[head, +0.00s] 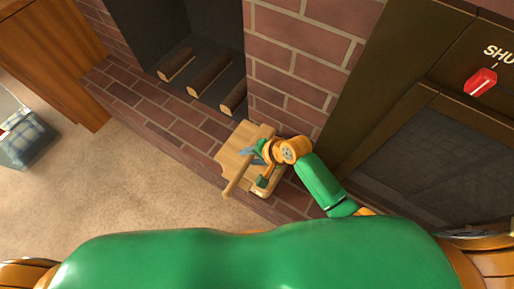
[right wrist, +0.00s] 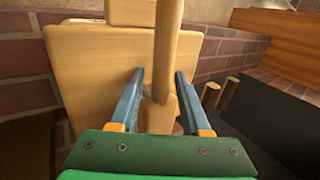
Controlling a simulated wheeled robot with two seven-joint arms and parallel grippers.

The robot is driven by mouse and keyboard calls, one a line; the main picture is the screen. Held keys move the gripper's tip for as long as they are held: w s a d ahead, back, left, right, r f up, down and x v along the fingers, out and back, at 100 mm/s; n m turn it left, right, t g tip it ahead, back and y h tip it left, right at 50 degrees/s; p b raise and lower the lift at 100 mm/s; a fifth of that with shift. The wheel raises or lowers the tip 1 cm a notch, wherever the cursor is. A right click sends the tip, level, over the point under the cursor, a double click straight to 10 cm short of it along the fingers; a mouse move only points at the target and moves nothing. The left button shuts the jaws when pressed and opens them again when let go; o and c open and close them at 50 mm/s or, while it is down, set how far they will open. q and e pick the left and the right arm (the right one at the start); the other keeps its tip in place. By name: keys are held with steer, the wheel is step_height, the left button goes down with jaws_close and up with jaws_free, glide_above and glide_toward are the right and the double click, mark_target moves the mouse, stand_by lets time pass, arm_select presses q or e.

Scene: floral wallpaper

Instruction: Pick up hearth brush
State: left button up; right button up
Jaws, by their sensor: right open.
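The hearth brush shows as a pale wooden handle (head: 236,178) at a light wooden stand (head: 232,142) on the brick hearth in the head view. In the right wrist view the handle (right wrist: 168,45) runs upright between my two blue fingers. My right gripper (right wrist: 159,73) is open, with one finger on each side of the handle; I cannot tell whether either touches it. The brush's bristles cannot be made out. My left gripper is not in view.
Several logs (head: 208,76) lie in the dark fireplace opening at the back left. A dark cabinet with a red switch (head: 481,81) stands close on the right. A brick column (head: 296,58) rises behind the stand.

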jaws_close()
steer(key=shift+r, duration=0.15)
steer(key=shift+r+p, duration=0.3)
steer(key=shift+r, duration=0.05)
step_height(320, 180, up, 3)
steer(key=shift+r+p, duration=0.1)
steer(key=shift+p, duration=0.75)
steer(key=s+r+p, duration=0.2)
steer(key=s+r, duration=0.2)
steer(key=s, duration=0.3)
steer(key=s+d+r+p, duration=0.1)
steer(key=s+r+p, duration=0.2)
steer(key=s+r, duration=0.2)
steer(key=shift+s, duration=1)
